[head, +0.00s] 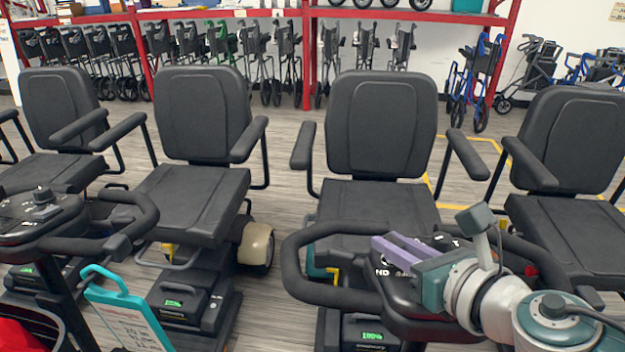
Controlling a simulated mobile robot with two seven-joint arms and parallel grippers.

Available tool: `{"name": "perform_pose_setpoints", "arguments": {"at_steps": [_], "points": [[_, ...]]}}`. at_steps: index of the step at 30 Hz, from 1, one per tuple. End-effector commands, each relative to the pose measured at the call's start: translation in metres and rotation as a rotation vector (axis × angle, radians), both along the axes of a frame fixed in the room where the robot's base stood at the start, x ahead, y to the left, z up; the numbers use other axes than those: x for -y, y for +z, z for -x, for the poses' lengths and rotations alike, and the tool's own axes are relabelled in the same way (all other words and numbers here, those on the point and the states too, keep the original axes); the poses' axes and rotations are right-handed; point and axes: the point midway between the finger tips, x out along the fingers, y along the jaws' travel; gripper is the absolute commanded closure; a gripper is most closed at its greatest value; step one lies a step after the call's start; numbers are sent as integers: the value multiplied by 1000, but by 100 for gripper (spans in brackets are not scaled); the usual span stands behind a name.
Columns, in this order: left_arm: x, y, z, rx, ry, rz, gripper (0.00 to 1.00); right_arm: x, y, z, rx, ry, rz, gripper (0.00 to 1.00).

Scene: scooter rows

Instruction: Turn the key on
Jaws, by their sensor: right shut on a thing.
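My right gripper (394,249) reaches in from the lower right, its purple fingers over the black console (392,291) of the scooter in the middle right. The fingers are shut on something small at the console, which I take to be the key. The key itself is hidden by the fingers, so I cannot see which way it is turned. The looped black handlebar (291,268) surrounds the console. The scooter's seat (381,125) stands behind it. My left gripper is not in view.
Another scooter's console (40,213) and handlebar stand at the left. A teal-framed sign (125,312) stands between the scooters. More seats (573,138) flank the row. Folded walkers and wheelchairs line the red rack (306,60) behind. Grey floor shows between the seats.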

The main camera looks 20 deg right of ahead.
Motion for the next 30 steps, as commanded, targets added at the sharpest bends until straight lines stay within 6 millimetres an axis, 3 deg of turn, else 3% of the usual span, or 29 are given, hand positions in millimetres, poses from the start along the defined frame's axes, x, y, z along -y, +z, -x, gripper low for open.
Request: {"name": "perform_pose_setpoints", "arguments": {"at_steps": [14,30], "points": [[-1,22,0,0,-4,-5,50,-4,1,-1,-27,-331,40,100],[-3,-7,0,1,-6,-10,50,-4,-3,-3,-59,-802,108,100]]}}
